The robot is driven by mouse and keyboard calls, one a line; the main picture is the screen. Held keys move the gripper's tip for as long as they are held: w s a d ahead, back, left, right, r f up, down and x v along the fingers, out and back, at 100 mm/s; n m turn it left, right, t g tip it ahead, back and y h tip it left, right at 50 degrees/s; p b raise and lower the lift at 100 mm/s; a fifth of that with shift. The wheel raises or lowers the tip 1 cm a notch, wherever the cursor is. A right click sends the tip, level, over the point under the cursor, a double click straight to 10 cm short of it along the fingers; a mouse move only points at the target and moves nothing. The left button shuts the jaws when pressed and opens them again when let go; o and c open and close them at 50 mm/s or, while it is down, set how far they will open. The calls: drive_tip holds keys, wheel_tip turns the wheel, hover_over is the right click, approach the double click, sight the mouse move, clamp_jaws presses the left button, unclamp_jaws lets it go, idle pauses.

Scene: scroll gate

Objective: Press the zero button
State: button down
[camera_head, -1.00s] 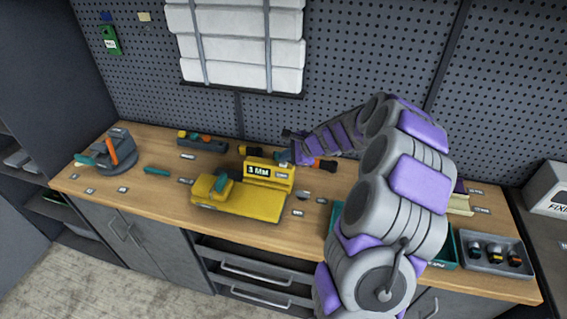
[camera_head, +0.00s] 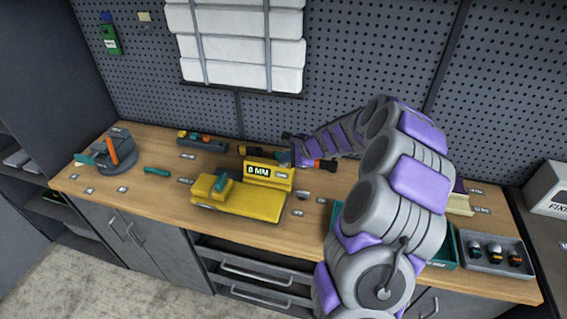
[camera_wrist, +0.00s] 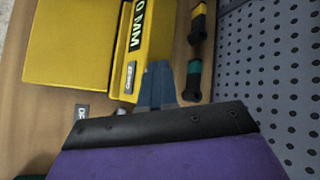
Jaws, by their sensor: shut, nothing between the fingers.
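The yellow gauge (camera_head: 240,202) stands on the workbench, with a raised display block (camera_head: 268,172) at its back right. Its screen (camera_head: 258,171) reads 0 MM. A small grey label (camera_wrist: 130,77) sits on the block in the wrist view; its lettering is hard to read. My gripper (camera_wrist: 157,75) is shut and empty, pointing down, with its fingertips right against or just over the block's end. I cannot tell contact for sure, and the button itself is hidden. In the head view my gripper (camera_head: 292,152) is at the block's right back.
Dark tools with orange and teal parts lie behind the gauge, near my gripper, such as one tool (camera_wrist: 195,60). A grey round tool (camera_head: 118,155) stands at the left. A grey tray (camera_head: 490,268) is at the right. A pegboard (camera_head: 340,60) rises behind the bench.

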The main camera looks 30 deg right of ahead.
sight(286, 165)
idle(0.3)
drive_tip(key=shift+r+p, duration=0.95)
drive_tip(key=shift+p, duration=0.05)
wheel_tip(286, 165, up, 5)
drive_tip(key=p, duration=0.4)
idle(0.5)
